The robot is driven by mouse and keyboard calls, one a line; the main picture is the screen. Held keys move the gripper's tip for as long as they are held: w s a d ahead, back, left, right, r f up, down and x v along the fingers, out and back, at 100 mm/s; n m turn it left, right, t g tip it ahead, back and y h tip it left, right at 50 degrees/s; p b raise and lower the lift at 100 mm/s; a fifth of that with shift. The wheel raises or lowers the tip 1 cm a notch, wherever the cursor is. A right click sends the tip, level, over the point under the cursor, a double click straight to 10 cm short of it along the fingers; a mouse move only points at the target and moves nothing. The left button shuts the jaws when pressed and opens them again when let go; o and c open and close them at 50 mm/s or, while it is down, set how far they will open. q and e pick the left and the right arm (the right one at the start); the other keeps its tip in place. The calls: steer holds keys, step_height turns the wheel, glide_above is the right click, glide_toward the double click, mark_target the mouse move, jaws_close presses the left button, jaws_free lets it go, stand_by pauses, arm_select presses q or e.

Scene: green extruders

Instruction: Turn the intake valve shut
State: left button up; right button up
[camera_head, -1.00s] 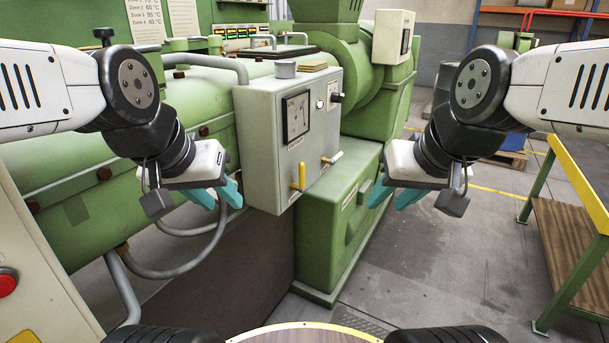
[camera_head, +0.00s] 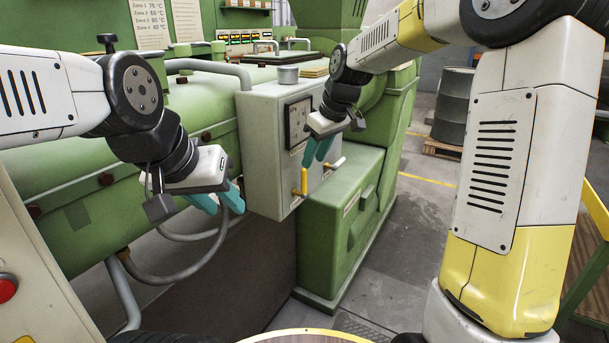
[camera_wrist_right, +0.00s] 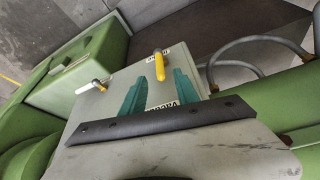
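A grey control box (camera_head: 270,150) on the green machine carries two small lever valves low on its front. The left valve's yellow lever (camera_head: 304,182) points up; it also shows in the right wrist view (camera_wrist_right: 160,65). I cannot read which label says intake. My right gripper (camera_head: 317,152) is open and empty, its teal fingers in front of the box, just above the levers, apart from both. My left gripper (camera_head: 219,199) is open and empty, left of the box.
A pressure gauge (camera_head: 298,121) sits on the box above the valves, partly hidden by my right gripper. A hose (camera_head: 190,267) loops below the box on the left. A green cabinet (camera_head: 340,225) stands beneath it to the right. Open floor lies right of the cabinet.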

mark_target(306, 171)
steer(key=shift+w+a+f, duration=0.4)
steer(key=shift+w+f, duration=0.2)
steer(key=x, duration=0.7)
steer(key=shift+a+f, duration=0.1)
steer(key=shift+f, duration=0.05)
jaws_close()
stand_by(0.8)
